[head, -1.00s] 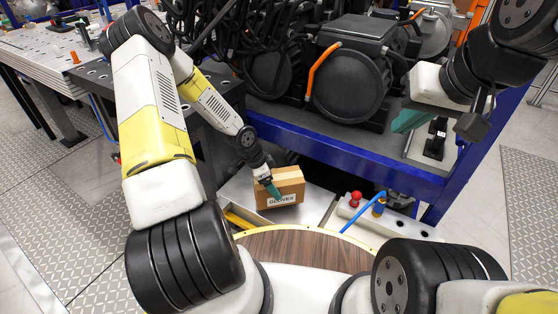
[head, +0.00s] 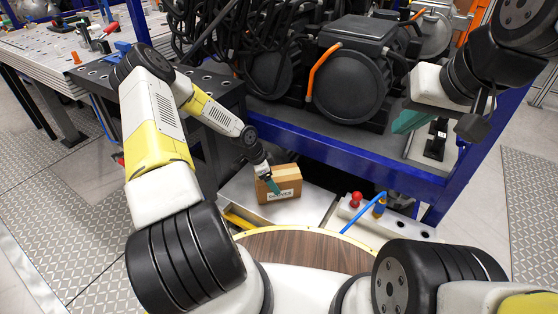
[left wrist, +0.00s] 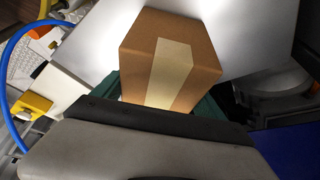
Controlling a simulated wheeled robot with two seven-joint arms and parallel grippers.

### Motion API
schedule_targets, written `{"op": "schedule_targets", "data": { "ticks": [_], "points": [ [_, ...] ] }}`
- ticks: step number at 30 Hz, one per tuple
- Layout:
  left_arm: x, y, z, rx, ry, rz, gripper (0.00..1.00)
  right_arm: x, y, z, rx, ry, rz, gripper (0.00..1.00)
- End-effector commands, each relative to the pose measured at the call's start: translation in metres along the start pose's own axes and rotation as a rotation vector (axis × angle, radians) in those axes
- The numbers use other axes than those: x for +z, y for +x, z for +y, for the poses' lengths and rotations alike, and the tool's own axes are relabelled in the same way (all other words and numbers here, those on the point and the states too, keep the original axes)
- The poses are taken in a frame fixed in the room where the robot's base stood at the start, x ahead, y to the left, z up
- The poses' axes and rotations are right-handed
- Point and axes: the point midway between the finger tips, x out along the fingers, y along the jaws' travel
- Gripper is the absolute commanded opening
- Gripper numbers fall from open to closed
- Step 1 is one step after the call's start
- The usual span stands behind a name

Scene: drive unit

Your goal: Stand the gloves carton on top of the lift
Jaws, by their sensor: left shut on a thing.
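The gloves carton (head: 287,182) is a brown cardboard box with a white label on its front. It looks upright over the bare metal top of the lift (head: 314,204). I cannot tell whether its bottom touches that plate. My left gripper (head: 273,187) reaches down to the carton's left side and is shut on it. In the left wrist view the carton (left wrist: 170,50) shows its taped top, with teal fingers partly visible on both sides and the plate (left wrist: 245,35) behind.
A blue-framed bench (head: 350,160) with black drive units (head: 350,80) stands just behind the lift. A white panel with a red knob (head: 356,198) and a blue hose (head: 363,212) is to its right. A dark perforated table (head: 205,90) is at left.

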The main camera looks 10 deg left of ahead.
Motion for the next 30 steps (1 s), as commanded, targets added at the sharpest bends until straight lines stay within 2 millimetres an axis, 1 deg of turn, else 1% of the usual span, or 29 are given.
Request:
{"op": "schedule_targets", "data": {
  "ticks": [1, 3, 10, 14, 17, 24, 27, 30],
  "points": [
    [0.0, 0.001, 0.0, 0.0, 0.0, 0.0, 0.88, 0.0, 0.0, 0.0, 0.0, 0.0, 0.0, 0.0],
    [0.0, 0.0, 0.0, 0.0, 0.0, 0.0, 1.0, 0.0, 0.0, 0.0, 0.0, 0.0, 0.0, 0.0],
    [0.0, 0.0, 0.0, 0.0, 0.0, 0.0, 1.0, 0.0, 0.0, 0.0, 0.0, 0.0, 0.0, 0.0],
    [0.0, -0.009, -0.001, -0.001, -0.001, -0.001, 1.0, 0.0, 0.0, 0.0, 0.0, 0.0, 0.0, 0.0],
    [0.0, -0.025, -0.001, -0.003, -0.001, -0.001, 1.0, 0.0, 0.0, 0.0, 0.0, 0.0, 0.0, 0.0],
    [0.0, -0.078, -0.001, -0.004, -0.002, -0.001, 1.0, 0.0, 0.0, 0.0, 0.0, 0.0, 0.0, 0.0],
    [0.0, -0.096, -0.001, -0.003, -0.002, -0.001, 1.0, 0.0, 0.0, 0.0, 0.0, 0.0, 0.0, 0.0],
    [0.001, -0.11, -0.001, -0.002, -0.001, -0.001, 1.0, 0.0, 0.0, 0.0, 0.0, 0.0, 0.0, 0.0]
  ]
}}
